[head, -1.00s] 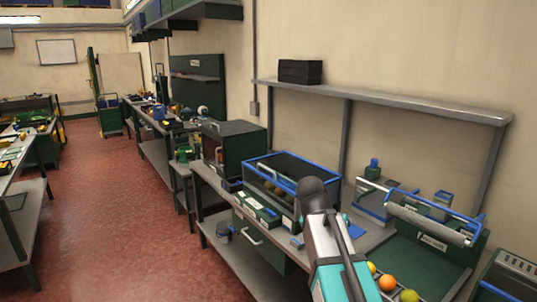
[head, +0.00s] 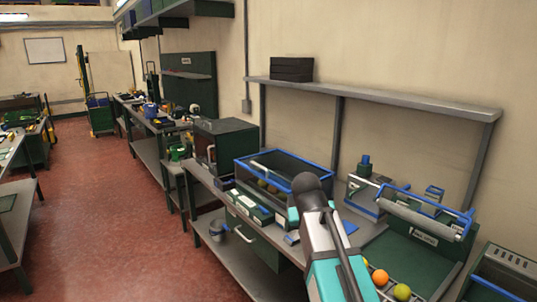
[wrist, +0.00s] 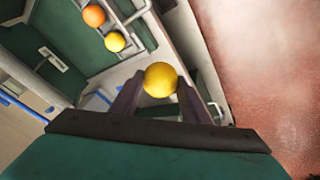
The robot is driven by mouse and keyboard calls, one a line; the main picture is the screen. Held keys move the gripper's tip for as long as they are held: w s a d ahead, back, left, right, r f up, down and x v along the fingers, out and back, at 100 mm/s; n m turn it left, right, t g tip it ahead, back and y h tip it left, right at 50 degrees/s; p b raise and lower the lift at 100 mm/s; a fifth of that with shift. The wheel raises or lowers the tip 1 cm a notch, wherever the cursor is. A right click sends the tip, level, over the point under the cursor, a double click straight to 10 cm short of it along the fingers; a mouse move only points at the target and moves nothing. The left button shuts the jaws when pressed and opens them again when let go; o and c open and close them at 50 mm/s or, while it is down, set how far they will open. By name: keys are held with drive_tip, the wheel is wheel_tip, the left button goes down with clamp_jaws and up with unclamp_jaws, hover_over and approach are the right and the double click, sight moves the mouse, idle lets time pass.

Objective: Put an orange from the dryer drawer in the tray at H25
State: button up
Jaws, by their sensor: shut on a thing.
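In the wrist view, my gripper (wrist: 160,92) is shut on a round yellow-orange fruit (wrist: 160,79), held between its two dark fingers. In the head view, my own arm hides the gripper and this fruit. An orange fruit (head: 380,277) and a yellow-green one (head: 402,292) lie in a row in a metal rack at the bottom right. In the wrist view, an orange one (wrist: 94,15) and a yellow one (wrist: 115,41) lie in a rack, apart from the gripper. I cannot read an H25 label, and cannot tell which thing is the dryer drawer.
A blue-rimmed clear case (head: 285,172) with several round fruits inside stands on the bench. A green drawer (head: 255,238) with a handle is below. A green machine with a roller (head: 425,215) is at the right. The red floor (head: 110,220) to the left is open.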

drive_tip(key=shift+f, duration=0.1)
drive_tip(key=s+f, duration=0.5)
drive_tip(key=f, duration=0.1)
drive_tip(key=shift+s+f, duration=0.2)
drive_tip(key=shift+f, duration=0.05)
idle(0.4)
